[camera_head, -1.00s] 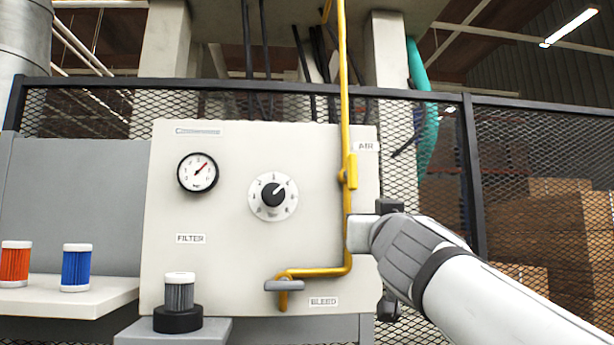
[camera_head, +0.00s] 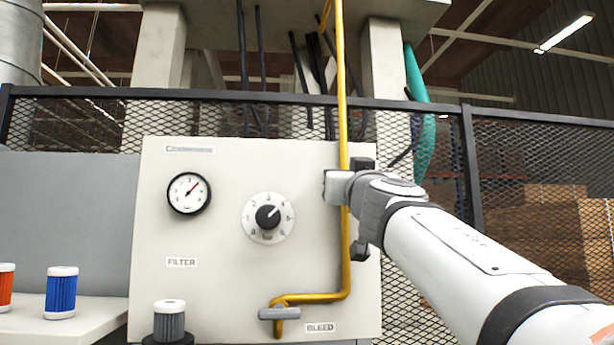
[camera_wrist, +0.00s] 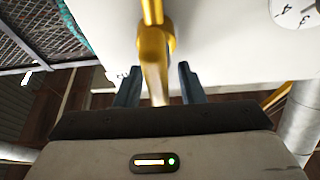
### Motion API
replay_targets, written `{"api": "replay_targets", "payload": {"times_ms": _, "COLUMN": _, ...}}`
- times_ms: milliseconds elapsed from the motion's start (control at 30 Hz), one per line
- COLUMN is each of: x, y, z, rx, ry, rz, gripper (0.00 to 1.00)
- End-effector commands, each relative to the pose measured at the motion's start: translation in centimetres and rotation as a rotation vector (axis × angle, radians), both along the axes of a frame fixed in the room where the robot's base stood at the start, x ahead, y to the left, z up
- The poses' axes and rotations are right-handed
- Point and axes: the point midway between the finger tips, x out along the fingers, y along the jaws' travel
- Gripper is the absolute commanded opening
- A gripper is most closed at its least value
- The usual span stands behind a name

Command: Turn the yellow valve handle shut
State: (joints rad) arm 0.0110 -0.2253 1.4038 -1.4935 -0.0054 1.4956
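The yellow valve handle (camera_wrist: 155,75) shows in the wrist view, running from the valve body (camera_wrist: 155,40) on the yellow pipe toward my gripper. My gripper (camera_wrist: 159,82) is open, with one dark finger on each side of the handle. A gap shows between each finger and the handle, so neither finger appears to press on it. In the head view my gripper (camera_head: 338,187) is in front of the upright yellow pipe (camera_head: 341,100) at the panel's right side and hides the valve and its handle.
The white panel (camera_head: 220,240) carries a gauge (camera_head: 188,193), a dial (camera_head: 268,217) and, at the pipe's lower end, a grey lever (camera_head: 279,313) by the BLEED label. Filters (camera_head: 61,292) stand at lower left. A mesh fence (camera_head: 540,150) stands behind.

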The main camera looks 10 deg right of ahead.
Motion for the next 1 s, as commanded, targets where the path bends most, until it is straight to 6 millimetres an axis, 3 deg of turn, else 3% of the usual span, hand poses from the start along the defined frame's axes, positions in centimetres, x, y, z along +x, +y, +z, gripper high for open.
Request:
{"api": "replay_targets", "payload": {"times_ms": 167, "x": -0.02, "y": 0.03, "z": -0.01, "rx": 0.001, "ry": 0.000, "rz": 0.000, "gripper": 0.35}}
{"api": "replay_targets", "payload": {"times_ms": 600, "x": -0.04, "y": 0.08, "z": -0.01, "rx": 0.000, "ry": 0.000, "rz": 0.001, "gripper": 0.00}}
{"api": "replay_targets", "payload": {"times_ms": 1000, "x": -0.06, "y": 0.16, "z": 0.06, "rx": -0.014, "ry": 0.001, "rz": 0.003, "gripper": 0.00}}
